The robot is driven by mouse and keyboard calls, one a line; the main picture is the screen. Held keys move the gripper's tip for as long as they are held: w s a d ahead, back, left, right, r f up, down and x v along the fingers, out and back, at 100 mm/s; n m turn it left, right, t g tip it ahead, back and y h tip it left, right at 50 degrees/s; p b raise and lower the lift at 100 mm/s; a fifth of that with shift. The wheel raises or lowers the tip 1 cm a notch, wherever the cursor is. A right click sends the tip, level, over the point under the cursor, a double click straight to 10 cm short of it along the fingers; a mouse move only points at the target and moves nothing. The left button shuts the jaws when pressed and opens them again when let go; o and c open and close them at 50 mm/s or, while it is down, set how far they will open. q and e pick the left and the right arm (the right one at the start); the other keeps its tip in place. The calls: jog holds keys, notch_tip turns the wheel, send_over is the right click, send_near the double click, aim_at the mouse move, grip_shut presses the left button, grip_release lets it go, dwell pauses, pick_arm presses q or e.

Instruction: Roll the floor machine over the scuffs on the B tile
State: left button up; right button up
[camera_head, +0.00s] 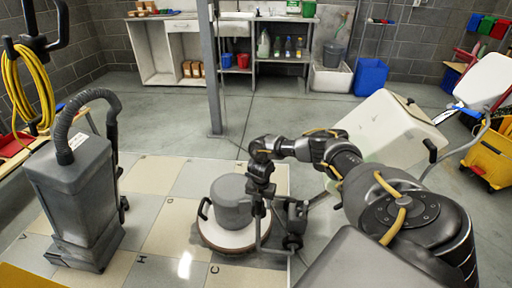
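The floor machine (232,205) is a grey cylinder on a wide round base, standing on the checkered tiles in the middle of the view. My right arm reaches in from the right, and my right gripper (260,196) points down at the machine's right side, by its dark frame and wheels. The fingers blend with the frame, so whether they grip it is unclear. The tile floor (180,210) has cream and grey squares, some with small dark letters; a C and an H are readable near the front. I cannot make out a B or clear scuffs. My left gripper is out of view.
A grey upright vacuum (75,195) with a hose stands left on the tiles. A grey post (211,80) rises behind. A white bin (385,130) and a yellow bucket (488,157) are at right. Shelves (280,50) line the back wall. Concrete floor between is mostly clear.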

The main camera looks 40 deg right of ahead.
jog(key=shift+w+a+r, duration=0.1)
jog(key=shift+w+a, duration=0.45)
jog(key=shift+a, duration=0.15)
jog(key=shift+w+a, duration=0.2)
jog(key=shift+w, duration=0.05)
jog(key=shift+s+d, duration=0.45)
jog(key=shift+d, duration=0.15)
jog(key=shift+s+d, duration=0.15)
jog(key=shift+s, duration=0.1)
jog(key=r+p, duration=0.1)
jog(key=r, duration=0.5)
jog(key=w+a+r+p, duration=0.1)
jog(key=r, duration=0.2)
jog(key=shift+r+p, duration=0.35)
jog(key=shift+r, duration=0.45)
jog(key=shift+s+d+r, duration=0.15)
jog(key=shift+d, duration=0.05)
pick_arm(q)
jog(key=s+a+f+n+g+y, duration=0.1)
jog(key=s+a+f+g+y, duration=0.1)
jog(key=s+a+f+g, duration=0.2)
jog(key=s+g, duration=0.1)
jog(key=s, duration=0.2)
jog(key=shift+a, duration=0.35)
